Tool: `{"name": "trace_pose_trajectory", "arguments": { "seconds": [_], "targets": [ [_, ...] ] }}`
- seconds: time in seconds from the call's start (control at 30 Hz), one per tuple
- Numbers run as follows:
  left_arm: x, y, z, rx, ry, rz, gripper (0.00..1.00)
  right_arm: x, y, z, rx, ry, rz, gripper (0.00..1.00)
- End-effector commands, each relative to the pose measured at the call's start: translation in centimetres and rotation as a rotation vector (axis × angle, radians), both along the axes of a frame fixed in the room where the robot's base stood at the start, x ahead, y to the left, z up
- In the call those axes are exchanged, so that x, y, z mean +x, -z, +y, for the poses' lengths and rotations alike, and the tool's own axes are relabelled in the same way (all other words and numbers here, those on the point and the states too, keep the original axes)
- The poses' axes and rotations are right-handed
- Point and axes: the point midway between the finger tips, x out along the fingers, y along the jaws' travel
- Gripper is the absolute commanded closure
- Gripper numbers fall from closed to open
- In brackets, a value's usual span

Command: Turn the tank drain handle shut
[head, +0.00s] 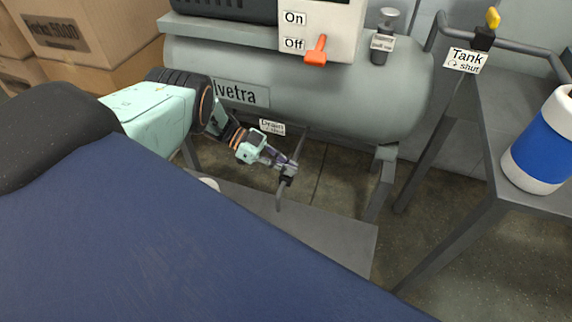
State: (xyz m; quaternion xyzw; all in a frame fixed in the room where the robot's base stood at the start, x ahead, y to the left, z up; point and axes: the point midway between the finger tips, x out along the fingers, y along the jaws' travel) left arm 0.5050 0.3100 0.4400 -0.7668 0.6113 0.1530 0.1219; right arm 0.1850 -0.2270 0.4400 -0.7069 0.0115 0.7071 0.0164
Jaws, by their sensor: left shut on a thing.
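The grey tank (300,95) lies on its side on a grey stand. Below its belly hangs a drain valve (287,181) with a spout curving downward, and a small drain label (272,127) is next to it. My left gripper (284,166) reaches under the tank from the left and is shut on the drain handle at this valve. The fingers cover most of the handle, so its exact angle is hard to tell. My right gripper is out of view.
An orange lever (316,51) sits beside the On/Off labels above the tank. A blue-and-white container (541,150) stands on a grey bench (488,105). Cardboard boxes (85,40) fill the upper left.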

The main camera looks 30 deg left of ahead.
Motion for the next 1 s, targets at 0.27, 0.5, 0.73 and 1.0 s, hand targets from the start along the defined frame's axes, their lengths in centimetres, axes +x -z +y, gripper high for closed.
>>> {"name": "trace_pose_trajectory", "arguments": {
  "seconds": [0.27, 0.5, 0.73, 1.0],
  "targets": [
    [0.0, -0.05, -0.21, -0.004, 0.008, -0.001, 1.0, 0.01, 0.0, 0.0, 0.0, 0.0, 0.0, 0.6],
    [-0.01, -0.05, -0.23, -0.004, 0.008, -0.001, 0.79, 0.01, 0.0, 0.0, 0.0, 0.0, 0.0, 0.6],
    [0.0, -0.03, -0.14, -0.002, 0.005, 0.0, 0.65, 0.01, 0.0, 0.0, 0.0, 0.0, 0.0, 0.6],
    [-0.04, -0.14, 0.22, -0.001, 0.004, -0.001, 0.65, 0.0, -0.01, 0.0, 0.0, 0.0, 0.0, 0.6]
  ]
}}
